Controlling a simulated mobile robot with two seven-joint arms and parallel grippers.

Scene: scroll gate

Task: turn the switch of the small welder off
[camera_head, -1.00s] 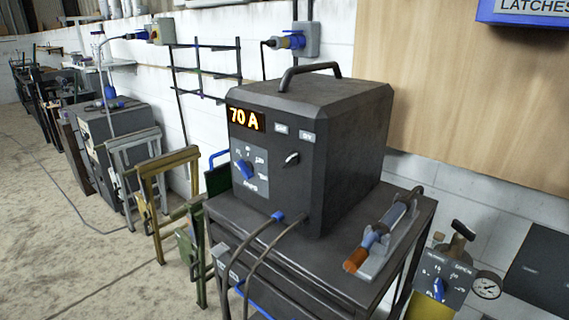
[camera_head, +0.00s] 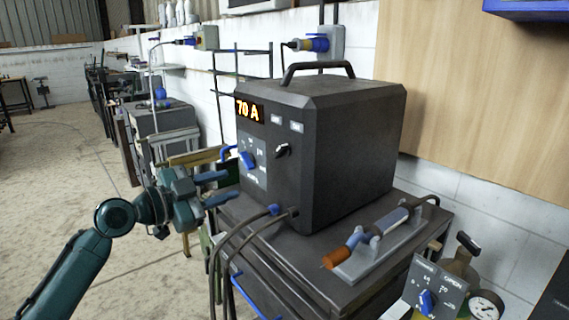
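The small welder (camera_head: 345,150) is a dark grey box with a top handle, standing on a dark cart. Its orange display reads 70 A. On its front are a blue dial knob (camera_head: 248,160) and, right of it, a small dark switch (camera_head: 283,150) with a light edge, below two small labels. My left gripper (camera_head: 222,188) is a teal arm's end with blue fingers, just left of the welder's front. Its fingers are apart with nothing between them, and it appears not to touch the switch. My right gripper is not in view.
The cart (camera_head: 290,262) also holds a torch (camera_head: 375,240) in a grey cradle. Cables (camera_head: 240,232) hang from the welder's front. A gauge and a panel with a blue knob (camera_head: 427,302) are at lower right. The floor at left is open.

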